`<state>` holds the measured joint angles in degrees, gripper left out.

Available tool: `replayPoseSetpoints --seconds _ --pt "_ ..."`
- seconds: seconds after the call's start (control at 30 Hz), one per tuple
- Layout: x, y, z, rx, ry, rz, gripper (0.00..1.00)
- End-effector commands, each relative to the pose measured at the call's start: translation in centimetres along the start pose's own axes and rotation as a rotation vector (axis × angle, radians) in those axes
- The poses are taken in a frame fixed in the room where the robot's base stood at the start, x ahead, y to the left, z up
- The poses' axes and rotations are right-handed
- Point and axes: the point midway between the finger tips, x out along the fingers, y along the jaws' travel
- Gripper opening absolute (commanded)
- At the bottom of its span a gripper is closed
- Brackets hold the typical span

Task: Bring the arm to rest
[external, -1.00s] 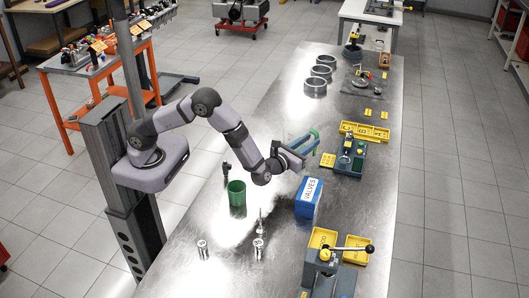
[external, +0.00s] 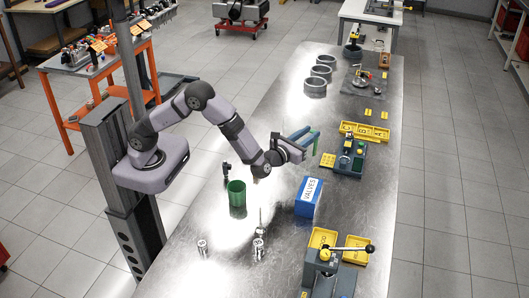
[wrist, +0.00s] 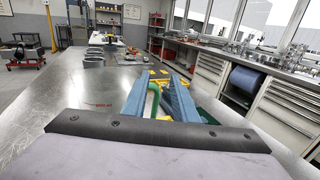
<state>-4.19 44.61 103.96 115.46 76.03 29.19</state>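My gripper (external: 306,138) is at the end of my raised, bent arm, above the steel bench, beyond the blue VALVES box (external: 309,196). Its two blue fingers (wrist: 160,101) stand apart in the wrist view. A green curved shape (wrist: 153,98) shows between them; I cannot tell whether it is part of the gripper or something behind. I see no part held. Nothing appears to touch the arm.
On the steel bench (external: 265,270) stand a green cup (external: 237,198), small metal parts (external: 258,248), a lever station (external: 335,265), a yellow-topped station (external: 350,156) and several metal rings (external: 315,86). Bare bench lies left of the rings.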

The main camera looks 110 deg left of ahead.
Motion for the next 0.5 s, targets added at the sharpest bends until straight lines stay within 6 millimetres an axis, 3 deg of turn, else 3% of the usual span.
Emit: replayPoseSetpoints --seconds 0.17,0.27,0.37,0.5 --pt "-1.3 3.2 1.8 -0.121 0.071 0.098 0.26" --pt "-2.7 6.1 2.0 -0.227 0.148 0.192 0.26" --pt "-4.9 9.3 1.4 -0.345 0.241 0.301 0.26" --pt "-9.1 13.5 0.1 -0.537 0.381 0.471 0.26"
